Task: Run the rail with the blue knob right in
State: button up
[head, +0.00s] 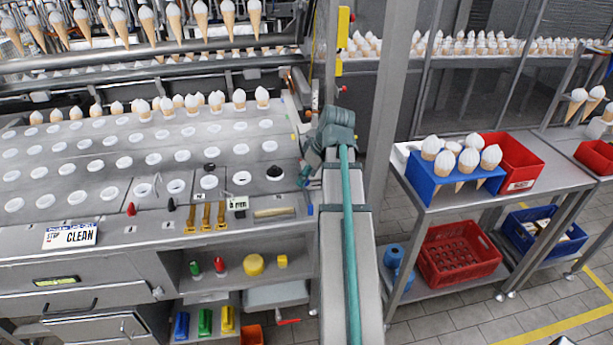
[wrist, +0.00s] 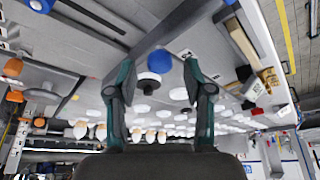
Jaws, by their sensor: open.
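In the wrist view a round blue knob (wrist: 160,62) shows between the two fingertips of my gripper (wrist: 159,72). The knob lies beside a long grey bar (wrist: 165,32) that slants across the upper part of that view; I cannot tell whether they are joined. My gripper is open, with a gap on both sides of the knob. How far the knob is from the fingertips in depth is unclear. In the head view my gripper (head: 305,176) is small, at the right end of the counter, partly hidden by my arm. I cannot make out the knob there.
The counter (head: 110,195) has rows of white-rimmed holes, with cones along the back. Brass pieces (head: 206,217) and a wooden-looking bar (head: 274,212) lie near its front right. A blue cone holder (head: 425,180) and red bin (head: 512,163) stand on the right-hand table.

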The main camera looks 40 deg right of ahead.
jog(key=shift+w+a+f, duration=0.1)
jog(key=shift+w+f, duration=0.1)
jog(key=shift+f, duration=0.35)
jog(key=shift+c, duration=0.2)
grip_shut()
